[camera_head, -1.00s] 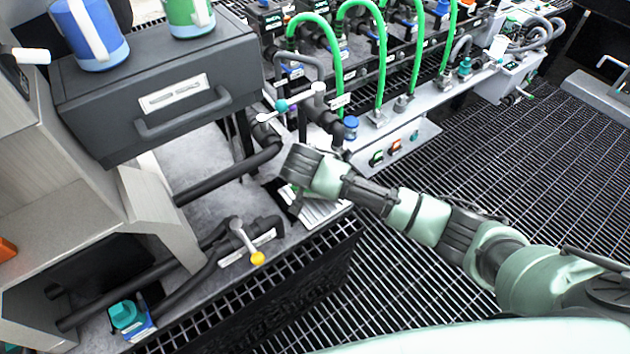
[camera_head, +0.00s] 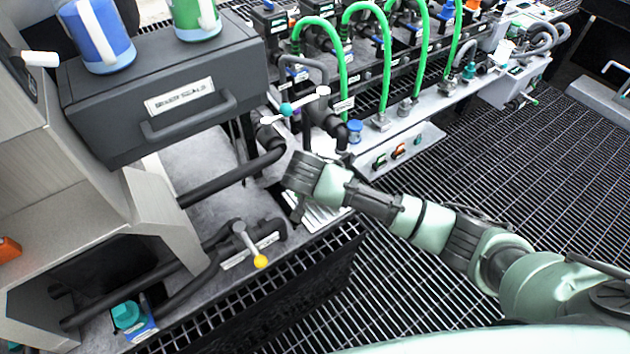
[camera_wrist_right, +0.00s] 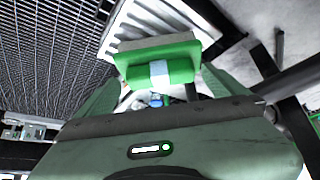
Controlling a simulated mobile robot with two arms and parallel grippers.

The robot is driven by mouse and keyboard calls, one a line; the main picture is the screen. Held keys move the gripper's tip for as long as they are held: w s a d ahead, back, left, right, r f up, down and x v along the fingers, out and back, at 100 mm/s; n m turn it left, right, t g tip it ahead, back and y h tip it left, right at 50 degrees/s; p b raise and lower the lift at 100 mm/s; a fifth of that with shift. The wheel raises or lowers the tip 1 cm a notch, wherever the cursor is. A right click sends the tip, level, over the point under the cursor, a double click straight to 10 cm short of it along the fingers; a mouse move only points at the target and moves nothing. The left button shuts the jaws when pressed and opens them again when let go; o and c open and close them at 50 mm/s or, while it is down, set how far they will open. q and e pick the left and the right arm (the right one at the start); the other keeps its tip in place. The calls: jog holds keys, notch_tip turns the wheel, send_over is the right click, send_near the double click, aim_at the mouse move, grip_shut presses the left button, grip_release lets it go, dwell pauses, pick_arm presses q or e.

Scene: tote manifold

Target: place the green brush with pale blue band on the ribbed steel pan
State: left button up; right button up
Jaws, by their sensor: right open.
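The green brush (camera_wrist_right: 180,70) has a pale blue band around its middle and a pale grey strip along its far side. In the right wrist view it lies across the front of my right gripper, over the ribbed steel pan (camera_wrist_right: 142,20). I cannot tell whether it touches the pan. My right gripper (camera_head: 296,182) is open, low over the bench, with the brush right at its fingers. In the head view the pan (camera_head: 322,217) shows partly beneath the gripper, and the brush is hidden. My left gripper is not in view.
Dark pipes and a white-handled valve (camera_head: 286,108) stand just behind the gripper. A dark drawer unit (camera_head: 190,95) carries a blue mug (camera_head: 97,38) and a green mug (camera_head: 192,18). Open grating floor lies to the right.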

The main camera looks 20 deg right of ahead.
jog(key=v, duration=1)
